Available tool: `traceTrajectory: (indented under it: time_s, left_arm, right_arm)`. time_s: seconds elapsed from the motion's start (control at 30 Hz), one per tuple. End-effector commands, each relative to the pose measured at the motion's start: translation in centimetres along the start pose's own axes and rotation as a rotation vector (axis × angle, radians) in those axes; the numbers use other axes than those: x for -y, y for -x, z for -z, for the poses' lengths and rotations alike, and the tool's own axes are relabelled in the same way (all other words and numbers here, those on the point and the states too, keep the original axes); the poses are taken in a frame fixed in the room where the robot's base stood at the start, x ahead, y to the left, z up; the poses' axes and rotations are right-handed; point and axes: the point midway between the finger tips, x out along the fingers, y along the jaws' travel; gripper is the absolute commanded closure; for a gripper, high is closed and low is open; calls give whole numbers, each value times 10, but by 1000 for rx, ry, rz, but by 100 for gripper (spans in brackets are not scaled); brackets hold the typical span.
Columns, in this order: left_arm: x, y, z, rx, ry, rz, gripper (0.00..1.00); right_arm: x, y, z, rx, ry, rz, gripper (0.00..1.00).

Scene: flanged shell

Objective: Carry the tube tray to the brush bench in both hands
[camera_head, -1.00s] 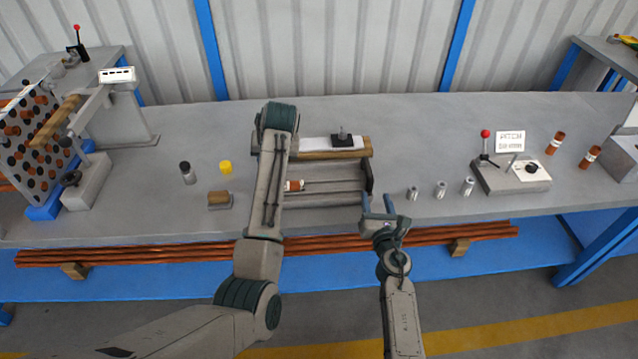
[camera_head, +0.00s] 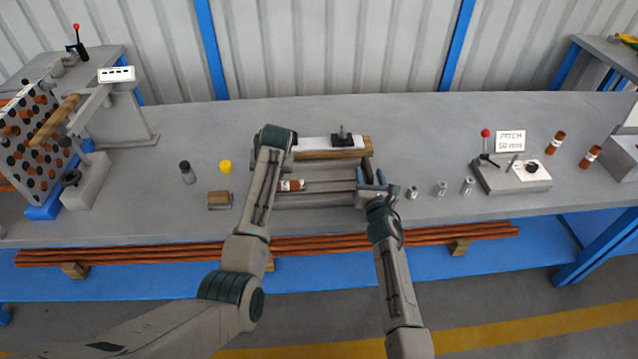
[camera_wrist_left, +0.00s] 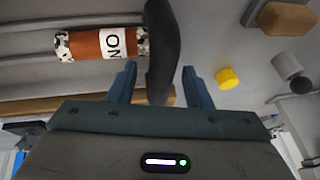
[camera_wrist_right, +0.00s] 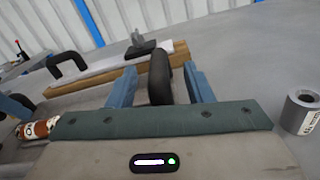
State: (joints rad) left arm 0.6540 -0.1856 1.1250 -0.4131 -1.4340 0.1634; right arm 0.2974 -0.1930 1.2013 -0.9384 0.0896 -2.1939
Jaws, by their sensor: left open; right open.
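The grey tube tray (camera_head: 325,200) lies on the bench in front of a wooden block. A brown-and-white labelled tube (camera_head: 291,185) lies in it; it fills much of the left wrist view's top left (camera_wrist_left: 100,43). In the left wrist view my open left gripper (camera_wrist_left: 159,70) has its fingers on either side of a dark handle (camera_wrist_left: 162,35), not closed on it. The left forearm hides this spot in the head view. My open right gripper (camera_head: 372,184) is at the tray's right end. In the right wrist view its fingers straddle the other dark handle (camera_wrist_right: 160,78).
A wooden block (camera_head: 330,154) with a white top and a black piece lies behind the tray. Small metal cylinders (camera_head: 441,188) stand to the right, near a pitch-control box (camera_head: 511,176). A yellow cap (camera_head: 226,167), dark-topped bottle (camera_head: 188,173) and small wooden block (camera_head: 219,200) are left.

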Motion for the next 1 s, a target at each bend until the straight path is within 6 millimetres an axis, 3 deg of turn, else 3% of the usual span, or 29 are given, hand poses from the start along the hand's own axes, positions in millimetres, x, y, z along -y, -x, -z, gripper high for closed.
traceTrajectory:
  time_s: [0.37, 0.6, 1.0]
  left_arm:
    - [0, -1, 0, 0, 0, 0, 57]
    - [0, -1, 0, 0, 0, 0, 100]
    - [0, -1, 0, 1, 0, 0, 100]
  right_arm:
    - [0, -1, 0, 0, 0, 0, 55]
    - [0, -1, 0, 0, 0, 0, 100]
    - [0, -1, 0, 0, -1, 1, 100]
